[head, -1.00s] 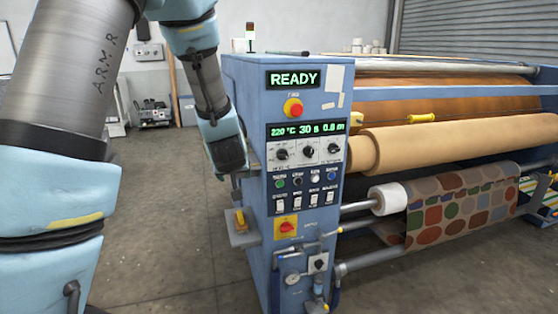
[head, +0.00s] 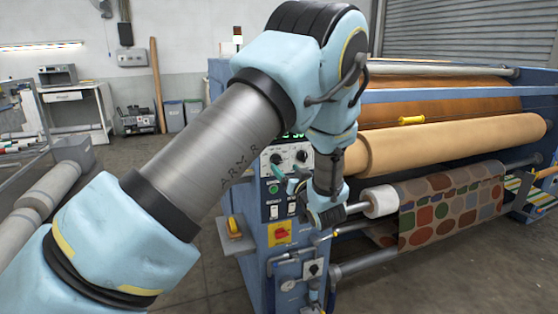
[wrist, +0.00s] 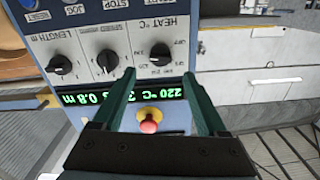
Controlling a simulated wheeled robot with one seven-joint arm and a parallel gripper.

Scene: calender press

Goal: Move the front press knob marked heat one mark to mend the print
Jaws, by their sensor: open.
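The heat knob (wrist: 160,52) is a black knob under the label HEAT °C on the press's front panel; the wrist view shows it upside down. It also shows as the leftmost knob in the head view (head: 277,158). My gripper (wrist: 159,77) is open and empty. Its two dark green fingers point at the panel, with the tips near the heat knob and on either side of its column. I cannot see contact. The panel display (wrist: 125,97) reads 220 °C and 0.8 m, partly hidden by a finger. The printed fabric (head: 450,205) hangs at the right.
A middle knob (wrist: 107,60) and the length knob (wrist: 62,65) sit beside the heat knob. A red button (wrist: 149,122) lies between my fingers in the wrist view. A yellow-backed red switch (head: 280,234) is lower on the press. Open floor lies left of the press.

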